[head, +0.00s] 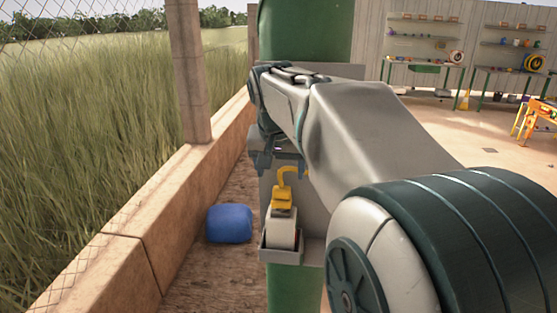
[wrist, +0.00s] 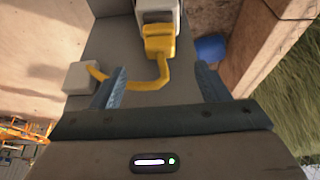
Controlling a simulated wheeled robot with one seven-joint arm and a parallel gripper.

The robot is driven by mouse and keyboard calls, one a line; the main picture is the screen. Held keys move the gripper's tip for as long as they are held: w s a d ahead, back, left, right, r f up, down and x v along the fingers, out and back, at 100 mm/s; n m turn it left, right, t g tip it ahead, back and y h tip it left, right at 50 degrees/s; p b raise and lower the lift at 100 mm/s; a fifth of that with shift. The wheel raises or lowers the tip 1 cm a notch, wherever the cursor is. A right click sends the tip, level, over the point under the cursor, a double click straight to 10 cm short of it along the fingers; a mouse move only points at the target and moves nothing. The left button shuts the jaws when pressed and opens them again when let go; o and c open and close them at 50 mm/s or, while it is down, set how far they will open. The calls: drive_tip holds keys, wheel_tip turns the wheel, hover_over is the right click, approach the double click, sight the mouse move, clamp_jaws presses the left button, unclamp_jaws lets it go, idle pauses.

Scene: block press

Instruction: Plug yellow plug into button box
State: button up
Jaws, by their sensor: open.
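The yellow plug (head: 283,197) stands upright at the top end of the pale button box (head: 281,232); I cannot tell how far in it sits. In the wrist view, the yellow plug (wrist: 160,42) touches the end of the button box (wrist: 157,10). Its yellow cable (wrist: 152,84) curves to a small grey block (wrist: 80,78) on the panel. My gripper (head: 270,161) is above the plug. In the wrist view, my gripper (wrist: 161,70) is open and empty, with its fingers spread on either side of the plug's line. The left finger covers part of the cable.
A grey panel (head: 314,215) on a green post (head: 305,30) bears the box in a small holder (head: 281,257). A blue rounded object (head: 229,223) lies on the ground at left, beside a low wall (head: 150,215). Workbenches (head: 425,66) stand far behind.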

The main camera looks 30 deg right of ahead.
drive_tip(key=v, duration=0.3)
drive_tip(key=shift+s+a+r, duration=0.1)
drive_tip(key=shift+s+r, duration=0.05)
drive_tip(key=shift+r, duration=0.2)
drive_tip(key=s+a+f+n+y, duration=0.1)
drive_tip(key=s+a+f+n, duration=0.2)
drive_tip(key=s+a+f, duration=0.2)
drive_tip(key=s+a+f+n+y, duration=0.1)
drive_tip(key=s+a+f+n, duration=0.3)
drive_tip(key=s+f, duration=0.6)
wheel_tip(320, 180, down, 4)
drive_tip(key=shift+s+a+r+y, duration=0.15)
drive_tip(key=shift+a+y, duration=0.15)
drive_tip(key=shift+a, duration=0.8)
